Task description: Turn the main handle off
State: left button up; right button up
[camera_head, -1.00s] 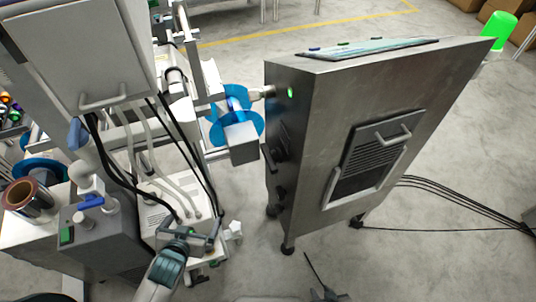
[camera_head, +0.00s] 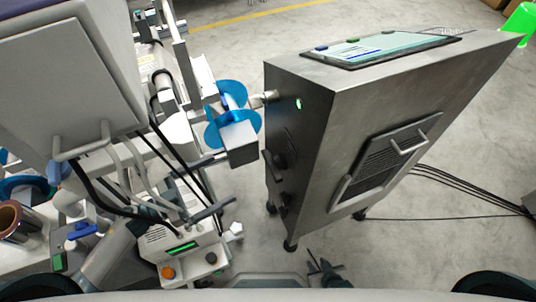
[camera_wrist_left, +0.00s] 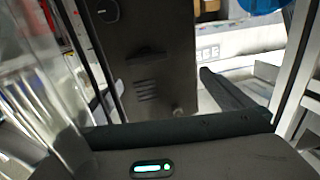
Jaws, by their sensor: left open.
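Black handle-like levers (camera_head: 273,166) stick out from the narrow dark side of a tall metal cabinet (camera_head: 385,105). A blue handle (camera_head: 85,230) sits on a grey unit at the lower left. I cannot tell from the frames which is the main handle. My left gripper (camera_head: 207,211) is over the machine's lower front, left of the cabinet and apart from its levers. In the left wrist view its dark finger (camera_wrist_left: 232,90) stands apart from the blurred other side, with nothing between them. A dark vented panel (camera_wrist_left: 152,65) lies beyond it.
Blue reels (camera_head: 232,118) stand between the machine and the cabinet. A grey box with a bar handle (camera_head: 70,80) overhangs at the upper left, with hanging cables (camera_head: 165,150). Cables trail right of the cabinet; the floor there is mostly clear.

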aim_at(272, 165)
pick_arm(q)
jog(key=shift+s+d+f+m+g+h, duration=0.1)
jog(key=shift+s+f+m+g+h, duration=0.15)
jog(key=shift+s+m+g, duration=0.55)
pick_arm(e)
jog(key=shift+s+f, duration=0.1)
jog(key=shift+f, duration=0.05)
pick_arm(q)
jog(key=shift+p+x, duration=1.25)
jog(key=shift+x, duration=7.45)
pick_arm(e)
jog(key=shift+t+y, duration=0.4)
jog(key=shift+t, duration=0.4)
jog(key=w+a+r, duration=0.2)
jog(key=shift+a+r, duration=0.3)
jog(key=shift+a, duration=0.1)
